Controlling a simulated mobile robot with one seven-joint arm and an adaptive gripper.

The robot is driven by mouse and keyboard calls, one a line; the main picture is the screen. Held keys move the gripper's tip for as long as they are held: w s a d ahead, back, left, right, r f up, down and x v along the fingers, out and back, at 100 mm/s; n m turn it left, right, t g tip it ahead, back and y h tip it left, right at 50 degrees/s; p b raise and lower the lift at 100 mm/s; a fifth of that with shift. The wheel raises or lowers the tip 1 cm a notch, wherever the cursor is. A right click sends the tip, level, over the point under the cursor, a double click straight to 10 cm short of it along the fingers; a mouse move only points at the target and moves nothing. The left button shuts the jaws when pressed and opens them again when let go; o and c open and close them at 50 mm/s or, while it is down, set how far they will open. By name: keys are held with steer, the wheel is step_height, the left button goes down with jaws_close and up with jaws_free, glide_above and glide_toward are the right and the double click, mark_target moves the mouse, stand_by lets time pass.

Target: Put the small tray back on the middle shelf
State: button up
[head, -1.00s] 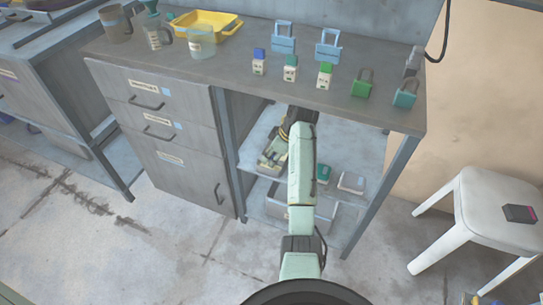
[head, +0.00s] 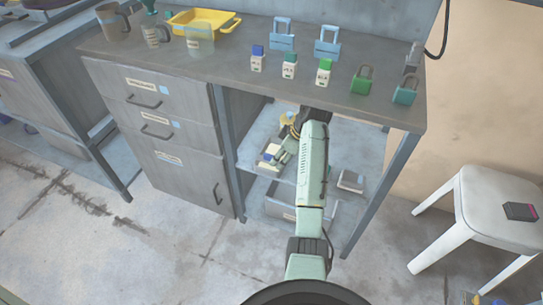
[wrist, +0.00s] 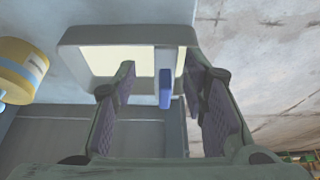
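The small tray (head: 268,158) is at the left part of the middle shelf (head: 256,137), low under the worktop. In the wrist view the tray (wrist: 73,42) is a grey frame with a pale cream inside and a blue piece (wrist: 165,88) on its near side. My gripper (head: 278,162) reaches under the worktop to the tray. In the wrist view its fingers (wrist: 168,100) are spread apart, with the tray's near side and the blue piece between and beyond them. I see no finger pressed on the tray. Whether the tray lies fully on the shelf is unclear.
A yellow cylinder with a blue band (wrist: 20,70) stands left of the tray. A grey bin (head: 290,212) is on the lower shelf. The drawer cabinet (head: 165,135) closes the left side. A table leg (head: 378,190) stands right. The worktop (head: 330,100) holds several small items.

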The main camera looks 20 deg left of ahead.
steer(key=d, duration=0.8)
steer(key=shift+s+d, duration=0.15)
steer(key=shift+d, duration=0.2)
steer(key=shift+s, duration=0.1)
